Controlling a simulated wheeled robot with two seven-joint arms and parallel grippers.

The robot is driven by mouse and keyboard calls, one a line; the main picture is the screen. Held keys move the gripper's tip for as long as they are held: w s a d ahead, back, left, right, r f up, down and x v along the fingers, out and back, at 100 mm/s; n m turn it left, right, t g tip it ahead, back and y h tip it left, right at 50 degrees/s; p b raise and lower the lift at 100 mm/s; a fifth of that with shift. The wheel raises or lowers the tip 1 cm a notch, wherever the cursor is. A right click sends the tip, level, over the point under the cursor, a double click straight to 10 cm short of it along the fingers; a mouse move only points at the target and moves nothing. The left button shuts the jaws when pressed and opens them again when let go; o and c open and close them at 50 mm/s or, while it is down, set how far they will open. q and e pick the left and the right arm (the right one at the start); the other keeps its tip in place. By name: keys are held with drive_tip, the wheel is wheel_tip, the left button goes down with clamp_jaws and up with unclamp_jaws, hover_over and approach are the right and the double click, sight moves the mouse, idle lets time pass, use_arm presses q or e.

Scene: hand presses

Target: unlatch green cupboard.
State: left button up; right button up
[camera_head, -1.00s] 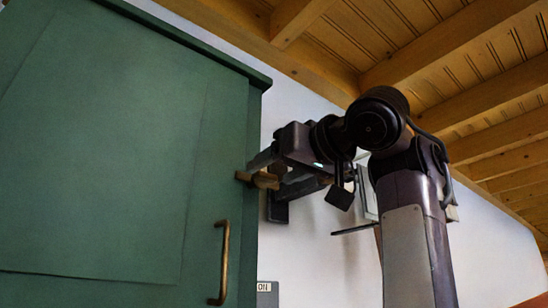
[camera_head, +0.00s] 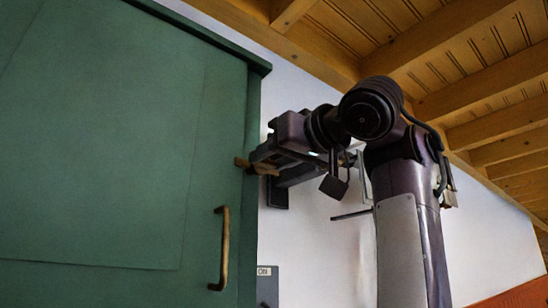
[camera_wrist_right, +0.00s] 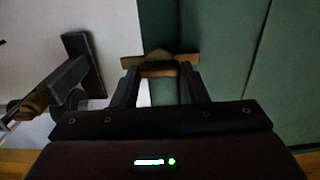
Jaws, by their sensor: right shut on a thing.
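The green cupboard (camera_head: 110,130) fills the left of the head view; its door looks shut. A brass-brown latch (camera_head: 242,162) sits high on its right edge and lies roughly crosswise, with a slight tilt. My right gripper (camera_head: 264,168) comes from the right and is shut on the latch. In the right wrist view the latch (camera_wrist_right: 160,71) sits between the two fingers of my right gripper (camera_wrist_right: 158,80), its ends reaching out past them. A brass handle (camera_head: 224,248) stands upright on the door below the latch. My left gripper is out of view.
A dark bracket-like fixture with a brown end (camera_wrist_right: 70,80) is on the white wall at the left of the wrist view. A grey box marked "ON" (camera_head: 267,284) is low beside the cupboard. Wooden ceiling beams (camera_head: 470,60) run overhead.

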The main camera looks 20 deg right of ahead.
drive_tip(key=shift+s+f+n+b, duration=0.1)
drive_tip(key=shift+f+n+b, duration=0.05)
drive_tip(key=shift+n+b, duration=1.05)
drive_tip(key=shift+n, duration=0.7)
drive_tip(key=n+b, duration=0.1)
drive_tip(key=n, duration=0.3)
drive_tip(key=shift+n, duration=0.3)
drive_tip(key=n, duration=0.4)
drive_tip(key=shift+a, duration=0.1)
drive_tip(key=n+p, duration=0.1)
drive_tip(key=n, duration=0.4)
drive_tip(key=shift+f+n, duration=0.1)
drive_tip(key=shift+n, duration=0.2)
drive_tip(key=o, duration=1)
drive_tip(key=shift+c, duration=0.2)
